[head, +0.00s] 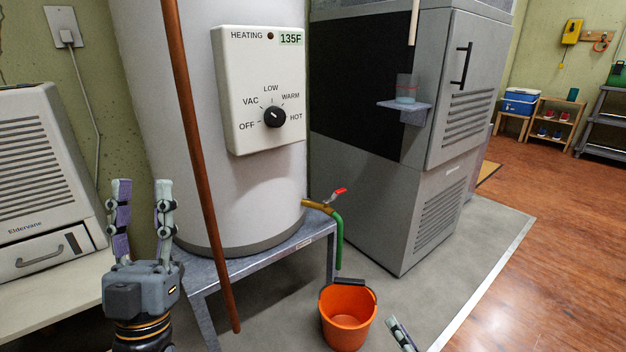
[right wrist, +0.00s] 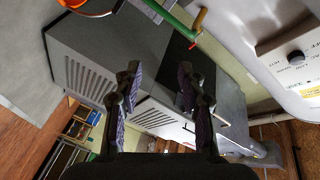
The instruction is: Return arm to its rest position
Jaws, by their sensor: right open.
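My left gripper (head: 143,188) stands upright at the lower left of the head view, in front of the white water heater. Its two fingers are apart with nothing between them. My right gripper shows only as a finger piece at the bottom edge of the head view. In the right wrist view my right gripper (right wrist: 158,82) is open, with nothing held between its fingers. The grey cabinet shows beyond them, upside down. The rest of my right arm is hidden in the head view.
The water heater (head: 140,120) has a control box with a black dial (head: 275,117) and stands on a metal stand (head: 258,262). A tap with a red lever (head: 340,191) and green hose hangs above an orange bucket (head: 347,335). A grey cabinet (head: 365,205) stands behind. Floor at right is clear.

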